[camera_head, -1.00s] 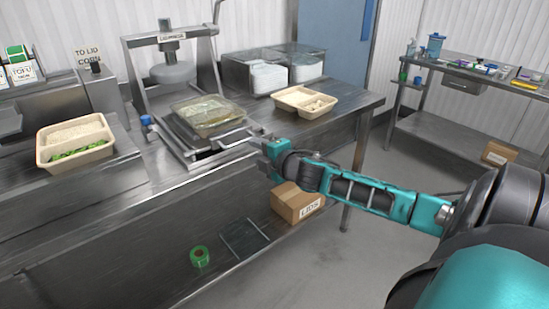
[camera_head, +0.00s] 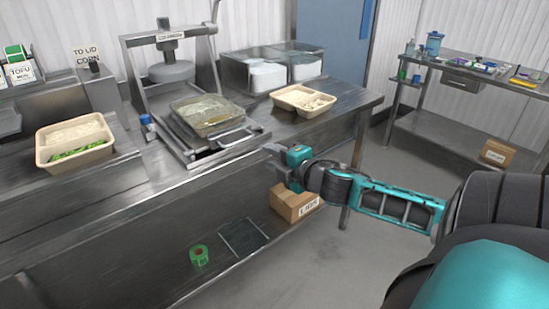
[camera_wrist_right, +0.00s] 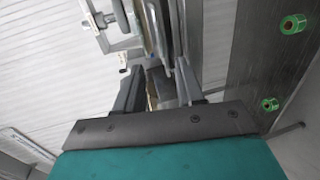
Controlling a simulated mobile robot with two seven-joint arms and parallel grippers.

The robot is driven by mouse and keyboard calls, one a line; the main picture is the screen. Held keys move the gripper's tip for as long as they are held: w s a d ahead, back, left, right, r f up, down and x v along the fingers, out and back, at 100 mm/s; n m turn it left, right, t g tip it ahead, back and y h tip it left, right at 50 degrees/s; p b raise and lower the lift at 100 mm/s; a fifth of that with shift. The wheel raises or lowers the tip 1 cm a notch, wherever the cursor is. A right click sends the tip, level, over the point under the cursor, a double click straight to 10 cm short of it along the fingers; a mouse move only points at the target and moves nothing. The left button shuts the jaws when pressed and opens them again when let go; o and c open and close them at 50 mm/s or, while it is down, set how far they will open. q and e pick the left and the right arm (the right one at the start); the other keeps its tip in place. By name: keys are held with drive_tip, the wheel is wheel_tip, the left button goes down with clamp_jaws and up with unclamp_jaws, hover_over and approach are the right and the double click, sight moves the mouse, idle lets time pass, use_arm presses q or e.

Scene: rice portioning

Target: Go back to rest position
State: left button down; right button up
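My right gripper (camera_head: 277,165) is in front of the steel table's front edge, just right of the press and above the cardboard box on the lower shelf. In the right wrist view its two fingers (camera_wrist_right: 160,88) stand apart with nothing visible held between them. My left gripper is not in the head view. The press (camera_head: 172,72) stands on the table, with a clear-lidded container (camera_head: 207,112) on its sliding tray (camera_head: 240,134). The right gripper is clear of the tray handle.
A tan tray (camera_head: 75,140) with rice and greens sits left; another tan tray (camera_head: 302,100) sits right of the press. A cardboard box (camera_head: 295,203) and green tape roll (camera_head: 199,255) are below. The floor at right is open.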

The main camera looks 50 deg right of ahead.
drive_tip(key=shift+f, duration=0.1)
drive_tip(key=s+a+f+m+g+y, duration=0.1)
drive_tip(key=s+a+f+m, duration=0.25)
drive_tip(key=f, duration=0.25)
drive_tip(key=s+a+f+m+g, duration=0.2)
drive_tip(key=s+a+f, duration=0.1)
drive_tip(key=a+f, duration=0.3)
drive_tip(key=s+a+f+m+g+y, duration=0.1)
drive_tip(key=s+a+f+m, duration=0.3)
drive_tip(key=a, duration=0.4)
drive_tip(key=s+a+f+m+g+y, duration=0.1)
drive_tip(key=s+a+f+m, duration=0.3)
drive_tip(key=a, duration=0.4)
drive_tip(key=shift+s+a+f+m+y, duration=0.35)
drive_tip(key=shift+s+f+y, duration=0.1)
drive_tip(key=shift+f, duration=0.2)
